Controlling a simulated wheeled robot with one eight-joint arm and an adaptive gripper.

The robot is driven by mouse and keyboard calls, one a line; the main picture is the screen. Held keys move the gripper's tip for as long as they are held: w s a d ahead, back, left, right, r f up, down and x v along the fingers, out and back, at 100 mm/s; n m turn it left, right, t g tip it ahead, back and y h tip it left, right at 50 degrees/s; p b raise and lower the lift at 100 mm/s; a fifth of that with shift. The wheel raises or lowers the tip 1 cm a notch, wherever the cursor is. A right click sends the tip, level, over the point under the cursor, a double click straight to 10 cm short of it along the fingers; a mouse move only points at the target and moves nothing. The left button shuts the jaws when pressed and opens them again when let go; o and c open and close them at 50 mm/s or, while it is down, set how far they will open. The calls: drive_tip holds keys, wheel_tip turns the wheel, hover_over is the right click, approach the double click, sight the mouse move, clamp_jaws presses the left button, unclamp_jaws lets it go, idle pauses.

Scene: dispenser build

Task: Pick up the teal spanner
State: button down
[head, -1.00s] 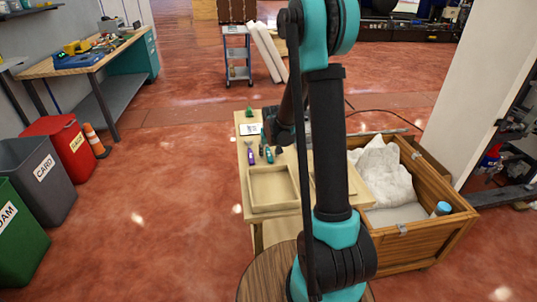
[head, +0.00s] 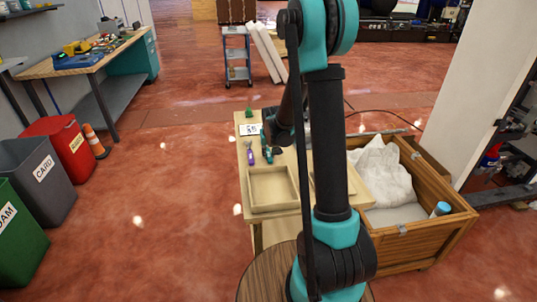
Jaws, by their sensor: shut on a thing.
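The teal spanner (head: 267,154) is at the back middle of the small wooden table (head: 232,207), partly hidden by my gripper. My gripper (head: 269,147) is low over the table, small and dark in the head view, and is shut on the teal spanner. I cannot tell whether the spanner still touches the tabletop. A purple-handled tool (head: 250,155) lies just left of it.
A white card (head: 249,129) and a small green object (head: 249,112) are at the table's back left. A shallow wooden tray (head: 272,208) is in front. A wooden crate (head: 425,240) with a white bag (head: 380,170) stands to the right.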

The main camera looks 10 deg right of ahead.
wheel_tip(320, 180, up, 20)
drive_tip(key=shift+r, duration=0.15)
idle(0.4)
drive_tip(key=c, duration=2.1)
unclamp_jaws()
clamp_jaws()
